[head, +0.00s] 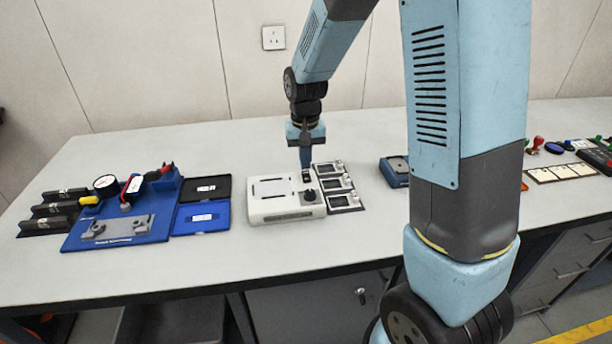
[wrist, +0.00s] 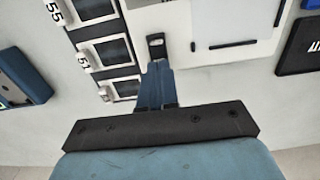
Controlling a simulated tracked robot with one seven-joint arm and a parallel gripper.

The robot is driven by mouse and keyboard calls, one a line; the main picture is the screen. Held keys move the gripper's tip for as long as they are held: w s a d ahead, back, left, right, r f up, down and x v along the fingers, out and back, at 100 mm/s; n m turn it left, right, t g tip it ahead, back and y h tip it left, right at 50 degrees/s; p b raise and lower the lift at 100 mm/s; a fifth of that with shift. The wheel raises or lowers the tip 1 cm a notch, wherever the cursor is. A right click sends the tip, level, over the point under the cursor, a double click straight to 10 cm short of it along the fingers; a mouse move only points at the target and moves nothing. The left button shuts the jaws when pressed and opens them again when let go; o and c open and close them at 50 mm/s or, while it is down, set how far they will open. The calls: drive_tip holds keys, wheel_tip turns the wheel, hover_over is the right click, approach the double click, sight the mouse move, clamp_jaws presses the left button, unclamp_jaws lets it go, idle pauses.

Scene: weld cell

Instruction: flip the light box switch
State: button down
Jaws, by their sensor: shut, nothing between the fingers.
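The light box (head: 284,205) is a white, low unit on the table, with a dark knob (head: 309,195) on its top near the right front. A small black rocker switch (head: 306,176) sits at its back right corner, and it also shows in the wrist view (wrist: 156,46). My gripper (head: 306,163) points down just above the switch, fingers shut and empty. In the wrist view its fingertips (wrist: 157,68) end right at the switch's near edge. I cannot tell whether they touch it, nor which way the switch is set.
Several small display modules (head: 338,185) stand close on the right of the light box. A blue open case (head: 202,216) and a blue fixture board (head: 118,230) lie to the left. A blue block (head: 395,172) is farther right. The table front is clear.

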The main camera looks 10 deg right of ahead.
sight(306, 173)
drive_tip(key=shift+f, duration=0.85)
idle(0.6)
drive_tip(key=shift+r, duration=3.5)
drive_tip(key=shift+r, duration=0.1)
drive_tip(key=s+d+r+t, duration=0.2)
drive_tip(key=s+d+r, duration=0.3)
drive_tip(key=s+r, duration=0.3)
drive_tip(key=s+d+r+t, duration=0.3)
drive_tip(key=s+d+r, duration=0.3)
drive_tip(key=s, duration=0.9)
wheel_tip(306, 173, up, 2)
drive_tip(key=shift+s+d+t, duration=0.15)
drive_tip(key=shift+s+t, duration=0.05)
drive_tip(key=shift+t, duration=0.1)
